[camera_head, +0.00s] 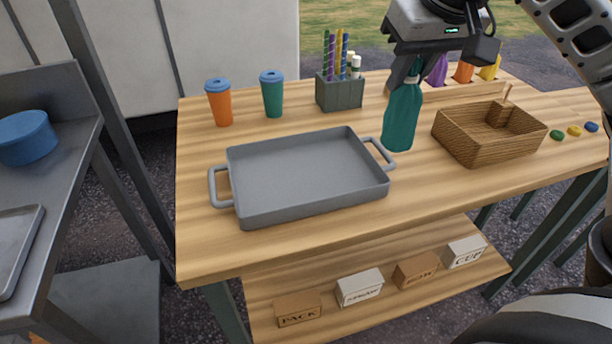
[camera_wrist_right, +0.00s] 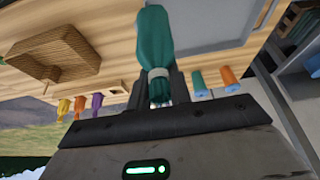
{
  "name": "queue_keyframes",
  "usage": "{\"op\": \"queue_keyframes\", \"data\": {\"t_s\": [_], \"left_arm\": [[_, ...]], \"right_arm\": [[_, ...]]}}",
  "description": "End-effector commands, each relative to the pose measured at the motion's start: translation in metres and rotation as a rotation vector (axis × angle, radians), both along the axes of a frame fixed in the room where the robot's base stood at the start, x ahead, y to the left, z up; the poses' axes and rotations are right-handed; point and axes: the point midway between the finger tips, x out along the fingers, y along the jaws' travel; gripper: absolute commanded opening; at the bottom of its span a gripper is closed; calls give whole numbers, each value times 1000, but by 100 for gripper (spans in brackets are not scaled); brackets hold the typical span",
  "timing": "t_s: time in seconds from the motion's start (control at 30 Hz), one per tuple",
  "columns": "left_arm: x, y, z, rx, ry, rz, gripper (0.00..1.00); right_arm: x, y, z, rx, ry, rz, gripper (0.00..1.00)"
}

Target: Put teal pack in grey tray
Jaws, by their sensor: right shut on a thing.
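The teal pack (camera_head: 403,118) hangs upright from my right gripper (camera_head: 412,76) in the head view. The gripper is shut on its narrow top. The pack is just right of the grey tray (camera_head: 262,214), by the tray's right handle, and looks held above the table; the exact gap is hard to tell. In the right wrist view the pack (camera_wrist_right: 155,38) reaches out from between the fingers (camera_wrist_right: 160,88), with a pale band near its neck. The grey tray is empty and also shows in the right wrist view (camera_wrist_right: 205,25). My left gripper is not in view.
A wicker basket (camera_head: 478,150) stands right of the pack. Orange (camera_head: 222,106) and teal (camera_head: 272,97) lidded cups and a dark straw holder (camera_head: 340,94) stand behind the tray. Purple, orange and yellow packs stand at the back right. Bare table lies before the tray.

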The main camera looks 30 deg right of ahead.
Motion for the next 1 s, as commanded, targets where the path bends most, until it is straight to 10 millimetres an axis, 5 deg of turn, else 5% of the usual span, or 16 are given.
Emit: {"op": "queue_keyframes", "data": {"t_s": [0.17, 0.47, 0.6, 1.0], "left_arm": [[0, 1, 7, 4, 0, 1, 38], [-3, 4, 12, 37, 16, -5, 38], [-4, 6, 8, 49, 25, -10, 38], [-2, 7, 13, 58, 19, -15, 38]], "right_arm": [[11, 4, -4, 7, 3, -1, 0], [79, 36, -36, 8, 3, 0, 0], [98, 43, -66, 6, 6, -5, 0], [122, 53, -105, 3, 7, -6, 0]]}}
